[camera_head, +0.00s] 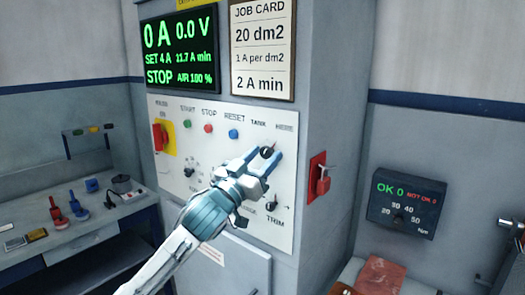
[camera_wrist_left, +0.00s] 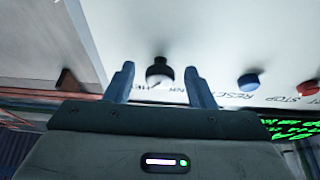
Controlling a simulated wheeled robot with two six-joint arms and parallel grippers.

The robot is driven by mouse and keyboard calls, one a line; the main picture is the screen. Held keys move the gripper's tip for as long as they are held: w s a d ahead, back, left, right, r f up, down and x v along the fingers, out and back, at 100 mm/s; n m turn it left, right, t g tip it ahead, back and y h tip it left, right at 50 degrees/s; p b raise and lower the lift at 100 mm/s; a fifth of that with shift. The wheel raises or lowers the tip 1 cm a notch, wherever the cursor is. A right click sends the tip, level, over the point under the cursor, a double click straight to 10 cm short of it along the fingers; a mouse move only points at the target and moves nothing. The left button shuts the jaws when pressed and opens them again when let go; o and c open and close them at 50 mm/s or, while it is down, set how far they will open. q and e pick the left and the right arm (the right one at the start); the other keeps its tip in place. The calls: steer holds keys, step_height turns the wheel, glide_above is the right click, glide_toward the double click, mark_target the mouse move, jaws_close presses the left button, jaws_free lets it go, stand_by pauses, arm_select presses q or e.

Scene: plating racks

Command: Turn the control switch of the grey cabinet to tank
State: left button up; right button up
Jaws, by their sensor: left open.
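The grey cabinet (camera_head: 330,120) stands in the middle of the head view with a white control panel (camera_head: 215,140). Its control switch is a black knob (camera_head: 267,151) below the labels TANK and HERE; its light mark appears to lean towards HERE. My left gripper (camera_head: 265,155) is open at the panel, with a fingertip on either side of the knob. In the left wrist view the knob (camera_wrist_left: 159,72) sits between the two fingertips, with a gap on each side. My right gripper is not in view.
START, STOP and RESET buttons lie left of the knob; RESET is blue (camera_head: 233,133). A red-and-yellow main switch (camera_head: 161,137) is at the panel's left. A red lever switch (camera_head: 319,180) is on the cabinet's side. A TRIM knob (camera_head: 273,205) is below. A workbench (camera_head: 80,235) stands left.

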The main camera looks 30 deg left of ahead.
arm_select(q)
steer(key=shift+w, duration=0.1)
steer(key=c, duration=1)
steer(key=shift+o, duration=0.2)
steer(key=shift+n, duration=0.3)
steer(key=shift+d+n+y+b, duration=0.1)
steer(key=shift+n+y+b, duration=0.5)
steer(key=shift+n, duration=0.3)
steer(key=n+y+b, duration=0.1)
steer(key=n+y, duration=0.1)
steer(key=n, duration=0.1)
steer(key=shift+d+n, duration=0.1)
steer(key=shift+n, duration=0.2)
steer(key=n+y, duration=0.1)
steer(key=n, duration=0.1)
steer(key=n+g+y, duration=0.1)
steer(key=n, duration=0.1)
steer(key=shift+d+r+n, duration=0.1)
steer(key=shift+r+n, duration=0.1)
steer(key=shift+n, duration=0.2)
steer(key=n, duration=0.2)
steer(key=n+g+y, duration=0.1)
steer(key=n, duration=0.2)
steer(key=shift+r+g+y, duration=0.1)
steer(key=shift+g+y, duration=0.2)
steer(key=shift+n, duration=0.3)
